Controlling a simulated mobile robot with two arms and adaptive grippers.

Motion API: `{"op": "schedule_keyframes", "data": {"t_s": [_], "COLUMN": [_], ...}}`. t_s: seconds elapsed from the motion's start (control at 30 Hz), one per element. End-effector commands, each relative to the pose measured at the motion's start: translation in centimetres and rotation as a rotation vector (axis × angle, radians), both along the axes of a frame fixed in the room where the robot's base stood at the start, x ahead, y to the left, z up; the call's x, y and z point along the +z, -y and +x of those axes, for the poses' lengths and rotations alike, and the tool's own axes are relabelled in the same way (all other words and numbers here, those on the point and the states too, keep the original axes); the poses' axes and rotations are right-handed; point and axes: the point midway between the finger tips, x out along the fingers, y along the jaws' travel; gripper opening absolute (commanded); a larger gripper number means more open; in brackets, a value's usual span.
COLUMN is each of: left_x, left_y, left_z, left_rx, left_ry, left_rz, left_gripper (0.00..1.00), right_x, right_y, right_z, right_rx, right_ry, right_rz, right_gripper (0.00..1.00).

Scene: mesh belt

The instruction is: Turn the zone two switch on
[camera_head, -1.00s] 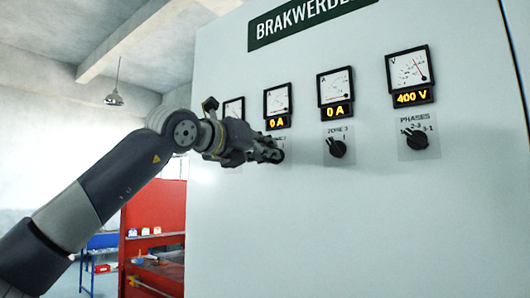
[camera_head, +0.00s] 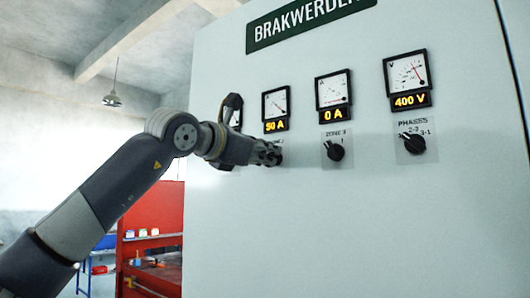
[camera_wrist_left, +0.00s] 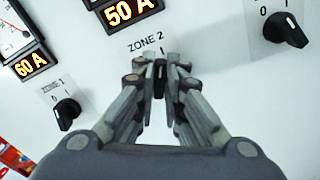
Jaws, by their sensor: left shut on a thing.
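The zone two switch (camera_wrist_left: 160,80) is a black knob under the "ZONE 2" label in the left wrist view. It points up toward the "I" mark. My left gripper (camera_wrist_left: 160,75) is shut on this knob, one finger on each side. In the head view my left gripper (camera_head: 272,153) is at the panel and hides most of the knob. The zone two meter (camera_head: 276,104) above it reads 50 A, and its display also shows in the left wrist view (camera_wrist_left: 131,11). My right gripper is not in view.
The zone 1 switch (camera_wrist_left: 66,113) sits to the left, with a 60 A display (camera_wrist_left: 30,65) above. The zone 3 switch (camera_head: 334,151) is to the right under a 0 A meter. The phases switch (camera_head: 413,143) is farther right. A red cabinet (camera_head: 155,205) stands behind.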

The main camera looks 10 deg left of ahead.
Motion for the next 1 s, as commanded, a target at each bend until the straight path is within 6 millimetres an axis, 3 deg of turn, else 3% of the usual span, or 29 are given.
{"op": "schedule_keyframes", "data": {"t_s": [0.67, 0.7, 0.77, 1.0], "left_x": [-0.07, -0.07, -0.06, -0.05], "left_y": [0.05, 0.05, 0.06, 0.05], "left_z": [-0.01, -0.01, -0.01, -0.02], "left_rx": [0.0, 0.0, 0.0, 0.0], "left_ry": [0.025, 0.025, 0.025, 0.025], "left_rz": [0.062, 0.062, 0.062, 0.06], "left_gripper": [0.0, 0.14, 0.28, 0.3], "right_x": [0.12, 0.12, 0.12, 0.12], "right_y": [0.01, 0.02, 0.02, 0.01], "right_z": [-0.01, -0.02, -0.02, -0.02], "right_rx": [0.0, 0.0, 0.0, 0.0], "right_ry": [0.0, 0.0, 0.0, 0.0], "right_rz": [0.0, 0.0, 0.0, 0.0], "right_gripper": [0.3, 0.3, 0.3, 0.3]}}
